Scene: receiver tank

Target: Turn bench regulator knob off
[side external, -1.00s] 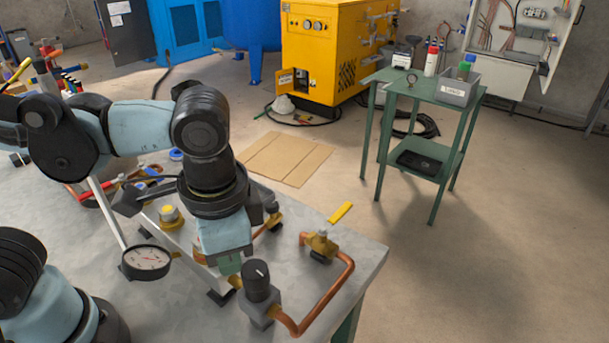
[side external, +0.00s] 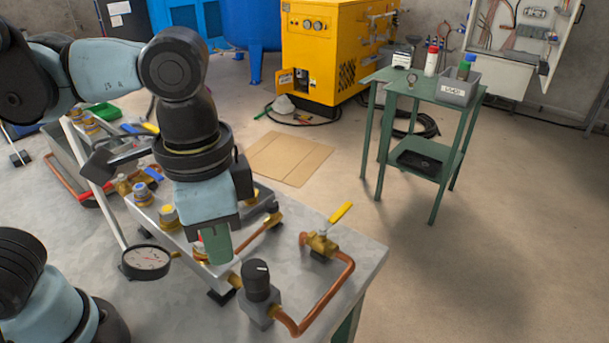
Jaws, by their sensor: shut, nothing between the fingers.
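The regulator knob (side external: 257,278) is a black upright cylinder with a short white mark on its top, which lies nearly level in the picture. It sits on a grey block (side external: 259,312) near the front edge of the bench, joined to copper pipe. My gripper (side external: 218,259) points down, to the upper left of the knob and apart from it. Its green fingers are together and hold nothing. They hide part of the metal manifold behind them.
A brass valve with a yellow lever (side external: 341,213) and a copper pipe loop (side external: 341,282) lie right of the knob. The manifold (side external: 181,226) carries several brass fittings. Bare bench (side external: 165,310) shows in front.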

